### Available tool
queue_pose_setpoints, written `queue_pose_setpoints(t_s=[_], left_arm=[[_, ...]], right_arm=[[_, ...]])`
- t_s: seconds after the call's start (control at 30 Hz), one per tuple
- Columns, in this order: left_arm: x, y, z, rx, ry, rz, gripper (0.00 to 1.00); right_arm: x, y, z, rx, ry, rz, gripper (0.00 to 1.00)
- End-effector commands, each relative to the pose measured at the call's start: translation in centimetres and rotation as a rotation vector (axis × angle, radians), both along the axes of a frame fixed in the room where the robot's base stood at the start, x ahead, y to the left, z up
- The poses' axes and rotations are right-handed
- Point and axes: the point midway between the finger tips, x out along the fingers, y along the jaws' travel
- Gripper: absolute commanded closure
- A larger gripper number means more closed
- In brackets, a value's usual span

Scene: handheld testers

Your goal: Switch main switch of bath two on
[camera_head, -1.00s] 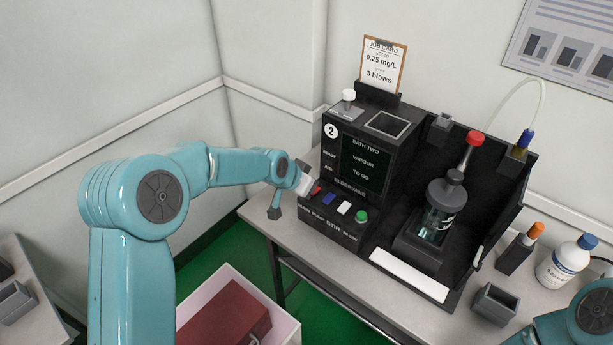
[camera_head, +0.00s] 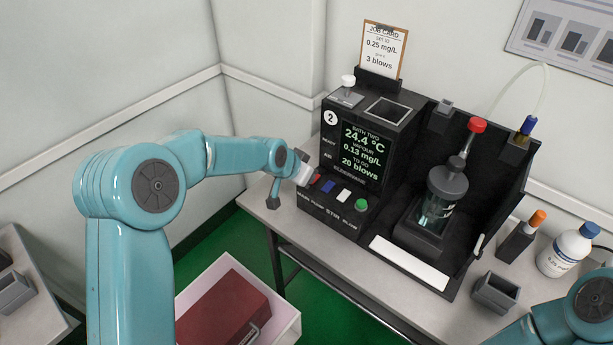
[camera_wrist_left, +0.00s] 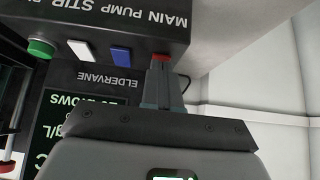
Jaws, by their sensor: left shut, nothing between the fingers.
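The bath two unit is a black box marked 2, with a lit screen (camera_head: 364,155) reading 24.4 °C, 0.13 mg/L and 20 blows. Its front panel has a row of controls labelled main, pump, stir and blow. The red main switch (camera_wrist_left: 160,57) is at the end of the row, partly covered by my left gripper's fingertips. It also shows in the head view (camera_head: 316,178). My left gripper (camera_wrist_left: 161,68) is shut and empty, its tips at the red switch; contact is hard to tell. Beside it are the blue pump switch (camera_head: 328,186), white stir switch (camera_head: 343,195) and green blow button (camera_head: 361,204).
A glass bottle (camera_head: 437,210) with a dark cap stands in the unit's right bay. A job card (camera_head: 383,47) stands on top. A white bottle (camera_head: 567,250) and a small grey holder (camera_head: 496,292) are at the right. A white bin with a red case (camera_head: 222,318) is below.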

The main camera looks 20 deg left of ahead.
Motion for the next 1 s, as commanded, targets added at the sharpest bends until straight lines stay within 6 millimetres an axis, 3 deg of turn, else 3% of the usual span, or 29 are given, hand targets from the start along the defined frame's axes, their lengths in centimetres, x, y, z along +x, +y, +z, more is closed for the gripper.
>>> queue_pose_setpoints(t_s=[0.2,0.57,0.67,0.83,0.9,1.0], left_arm=[[0.0,0.0,1.2,0.0,-0.001,0.0,1.0],[0.0,0.0,1.4,0.0,-0.001,0.0,1.0],[0.0,0.0,2.5,0.0,-0.001,0.0,1.0],[-0.2,0.0,6.3,0.0,-0.003,0.001,1.0],[-1.7,0.6,6.4,0.0,-0.004,0.002,1.0],[-3.5,1.2,7.9,0.0,-0.003,0.001,1.0]], right_arm=[[0.0,0.0,0.5,0.0,0.0,0.0,0.0],[0.0,0.0,0.6,0.0,0.0,0.0,0.0],[0.0,0.0,1.3,0.0,0.0,0.0,0.0],[0.0,0.0,3.3,0.0,0.0,0.0,0.0],[0.0,0.0,1.9,0.0,0.0,0.0,0.0],[0.0,0.0,1.5,0.0,0.001,0.0,0.0]])
